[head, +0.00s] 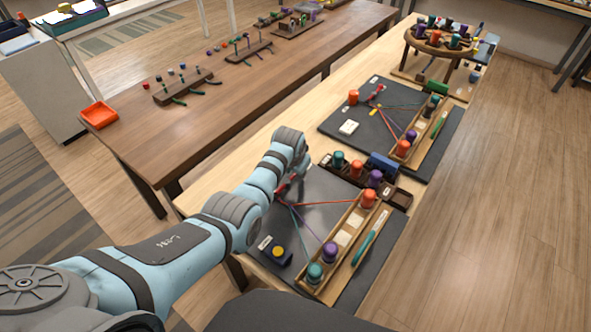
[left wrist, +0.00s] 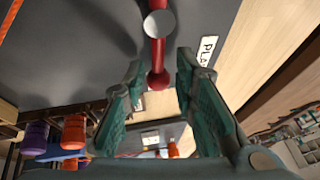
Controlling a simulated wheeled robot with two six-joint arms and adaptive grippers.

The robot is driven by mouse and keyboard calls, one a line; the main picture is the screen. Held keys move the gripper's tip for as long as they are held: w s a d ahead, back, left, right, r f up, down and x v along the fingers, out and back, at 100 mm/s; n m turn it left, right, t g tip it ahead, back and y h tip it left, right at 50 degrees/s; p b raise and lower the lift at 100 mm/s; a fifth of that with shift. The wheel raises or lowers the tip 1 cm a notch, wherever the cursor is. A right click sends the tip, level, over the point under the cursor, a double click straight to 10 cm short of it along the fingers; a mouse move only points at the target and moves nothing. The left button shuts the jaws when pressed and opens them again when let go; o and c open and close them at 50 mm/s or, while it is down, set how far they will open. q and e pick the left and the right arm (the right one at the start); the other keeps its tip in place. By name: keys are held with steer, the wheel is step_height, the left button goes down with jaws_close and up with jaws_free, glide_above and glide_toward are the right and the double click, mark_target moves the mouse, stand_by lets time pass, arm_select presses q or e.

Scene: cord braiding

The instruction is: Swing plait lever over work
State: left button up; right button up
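The red plait lever (left wrist: 157,50) shows in the left wrist view, with a pale round cap on it and a red ball at its near end. My left gripper (left wrist: 160,66) is open, its two green fingers on either side of the ball; I cannot tell whether they touch it. In the head view my left arm covers most of the lever and gripper. The near dark board (head: 316,198) carries red, purple and teal cords fanning out to an orange bobbin (head: 369,197), a purple bobbin (head: 329,251) and a teal bobbin (head: 315,271) in a wooden tray. My right gripper is not in view.
A dark box with a yellow button (head: 278,251) and a green pen (head: 369,236) lie on the near board. Beyond stand a brown bobbin rack (head: 398,197), a second board (head: 345,115) with its own lever, and a round braiding stand (head: 440,48).

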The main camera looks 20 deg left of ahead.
mark_target(293, 192)
arm_select(q)
steer(key=shift+o, duration=0.8)
steer(key=shift+f, duration=0.15)
steer(key=v, duration=1.2)
